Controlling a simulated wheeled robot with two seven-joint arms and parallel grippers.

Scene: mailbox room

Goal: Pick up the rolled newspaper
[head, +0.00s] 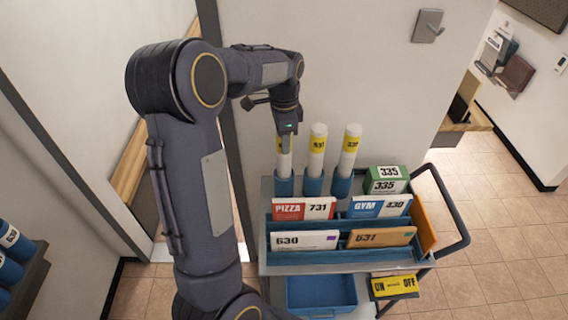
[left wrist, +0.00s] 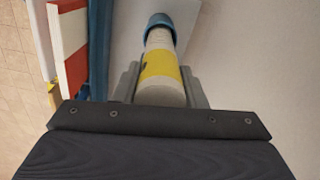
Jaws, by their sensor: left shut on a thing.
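Three rolled newspapers, white with yellow labels, stand upright in blue cups at the back of the cart. My left gripper (head: 285,130) is over the leftmost rolled newspaper (head: 284,163) and shut on its upper part. Its bottom end is still in its blue cup (head: 284,186). The left wrist view shows the newspaper (left wrist: 160,92) between the two fingers, with the blue cup (left wrist: 161,20) beyond it. The middle newspaper (head: 317,160) and the right newspaper (head: 349,158) stand beside it. My right gripper does not show.
The cart (head: 262,225) holds mail: a red PIZZA 731 piece (head: 290,209), a blue GYM 430 piece (head: 375,206), a white 630 envelope (head: 300,240), an orange 637 envelope (head: 384,237) and a green 335 box (head: 388,173). A wall stands close behind. Floor is clear at right.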

